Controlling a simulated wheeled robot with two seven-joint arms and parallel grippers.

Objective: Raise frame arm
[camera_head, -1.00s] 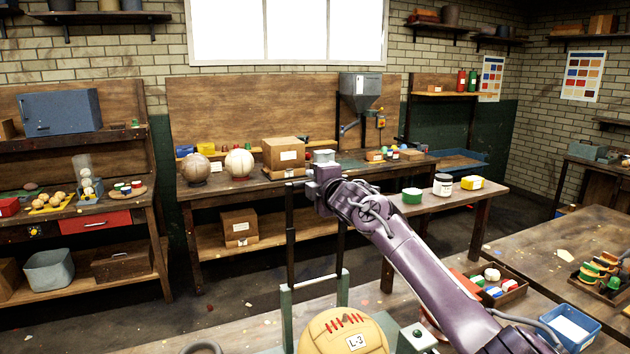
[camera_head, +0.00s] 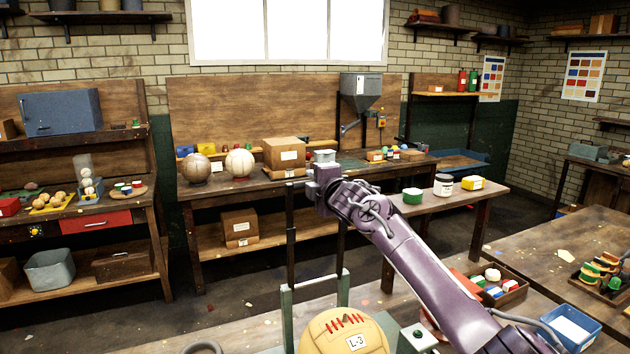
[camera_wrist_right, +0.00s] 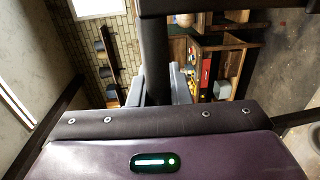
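A frame with two upright posts, dark above and grey-green below, stands in the head view. Its dark crossbar, the frame arm (camera_head: 296,184), runs across the top of the posts. My right gripper (camera_head: 314,186) is at the right part of this bar. In the right wrist view the dark bar (camera_wrist_right: 154,55) passes between my right gripper's two grey fingers (camera_wrist_right: 158,90), which look closed against its sides. A tan leather ball (camera_head: 343,332) with red lacing and an "L-3" label sits below, between the posts. My left gripper is not in view.
Right of the ball is a small box with a green button (camera_head: 418,336). A parts tray (camera_head: 512,294) and a blue bin (camera_head: 566,327) lie farther right. A back bench (camera_head: 225,187) holds two balls and a cardboard box (camera_head: 284,155). Floor is open behind the frame.

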